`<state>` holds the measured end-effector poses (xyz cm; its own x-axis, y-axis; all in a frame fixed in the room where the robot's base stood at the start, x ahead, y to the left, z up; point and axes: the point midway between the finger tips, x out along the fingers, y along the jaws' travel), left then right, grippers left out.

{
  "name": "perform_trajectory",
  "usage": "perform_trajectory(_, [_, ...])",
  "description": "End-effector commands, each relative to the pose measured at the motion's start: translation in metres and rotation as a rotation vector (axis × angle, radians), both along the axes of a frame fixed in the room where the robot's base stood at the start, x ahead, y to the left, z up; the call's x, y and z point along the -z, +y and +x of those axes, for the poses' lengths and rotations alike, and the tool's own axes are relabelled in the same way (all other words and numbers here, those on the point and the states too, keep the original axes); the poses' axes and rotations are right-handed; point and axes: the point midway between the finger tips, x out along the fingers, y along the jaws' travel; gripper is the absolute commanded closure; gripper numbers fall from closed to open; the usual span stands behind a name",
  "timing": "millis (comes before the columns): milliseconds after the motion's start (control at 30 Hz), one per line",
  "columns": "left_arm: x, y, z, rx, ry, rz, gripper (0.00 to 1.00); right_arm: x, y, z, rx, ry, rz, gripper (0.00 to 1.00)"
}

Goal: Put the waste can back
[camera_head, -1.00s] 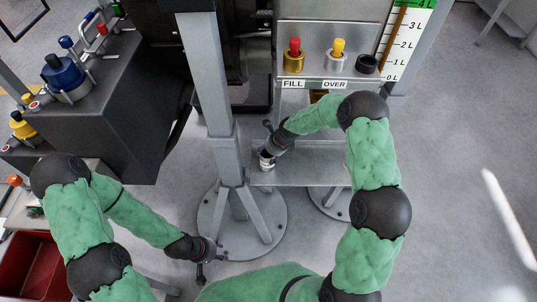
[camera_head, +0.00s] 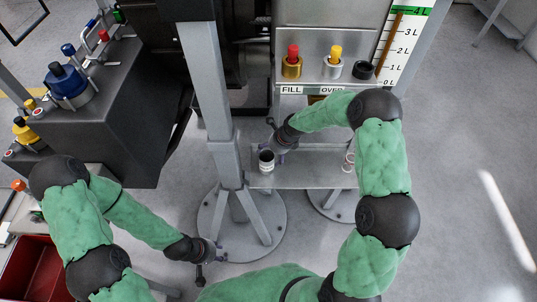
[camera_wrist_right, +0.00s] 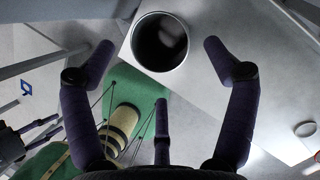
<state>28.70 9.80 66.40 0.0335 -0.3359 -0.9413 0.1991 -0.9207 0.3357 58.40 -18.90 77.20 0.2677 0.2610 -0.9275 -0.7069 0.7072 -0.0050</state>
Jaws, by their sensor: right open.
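The waste can (camera_head: 267,167) is a small pale cylinder with a dark open top. It stands upright on the left end of the grey shelf (camera_head: 310,175), beside the grey post. In the right wrist view the can (camera_wrist_right: 160,42) shows its round rim and dark inside, beyond the spread fingertips. My right gripper (camera_head: 276,141) is just behind and right of the can, open and empty, with a visible gap to it in the wrist view. My left gripper (camera_head: 207,262) hangs low left of the post's round base, away from the can; its fingers are too small to read.
The grey post (camera_head: 210,80) stands close left of the can. A small cup-like item (camera_head: 348,162) is at the shelf's right. Floor at right is clear.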

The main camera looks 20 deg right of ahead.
Motion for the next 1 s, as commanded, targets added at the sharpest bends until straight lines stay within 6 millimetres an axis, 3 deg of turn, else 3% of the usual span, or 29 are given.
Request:
perform_trajectory(33, [-0.007, 0.0, 0.0, 0.0, 0.0, 0.0, 0.6, -0.014, -0.003, -0.003, 0.001, 0.0, 0.0, 0.14])
perform_trajectory(200, [-0.016, 0.0, 0.0, 0.0, 0.0, 0.0, 0.6, -0.042, -0.011, -0.012, 0.001, 0.0, 0.0, 0.14])
perform_trajectory(500, [-0.022, 0.0, 0.0, 0.0, 0.0, 0.0, 0.6, -0.061, -0.017, -0.021, -0.011, 0.002, -0.002, 0.14])
perform_trajectory(667, [-0.022, 0.0, 0.0, 0.0, 0.0, 0.0, 0.6, -0.041, -0.006, -0.037, -0.152, -0.014, -0.03, 0.14])
perform_trajectory(1000, [-0.022, 0.0, 0.0, 0.0, 0.0, 0.0, 0.6, 0.033, 0.038, -0.123, -0.843, -0.151, -0.148, 0.14])
